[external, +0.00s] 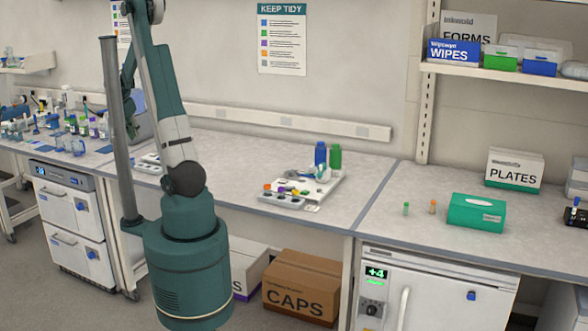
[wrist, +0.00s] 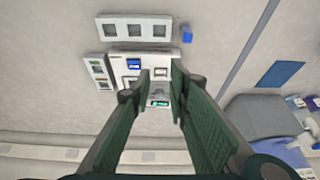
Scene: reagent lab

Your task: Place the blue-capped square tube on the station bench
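My gripper (wrist: 160,82) is open in the wrist view, its two green fingers apart with nothing held between them. Beyond the fingertips is a white device (wrist: 113,70) with a small blue square on it. A small blue object (wrist: 186,34) stands on the bench beside a strip with three dark square openings (wrist: 135,31). It may be the blue-capped square tube seen from above, but its shape is too small to tell. In the external view, my arm and a grey pole hide most of the gripper.
The bench (external: 240,155) has a white tray (external: 315,190) with coloured pieces, and blue (external: 320,156) and green (external: 335,158) bottles behind it. A green box (external: 476,212) is at right. Many bottles (external: 92,128) crowd the left bench. The bench middle is clear.

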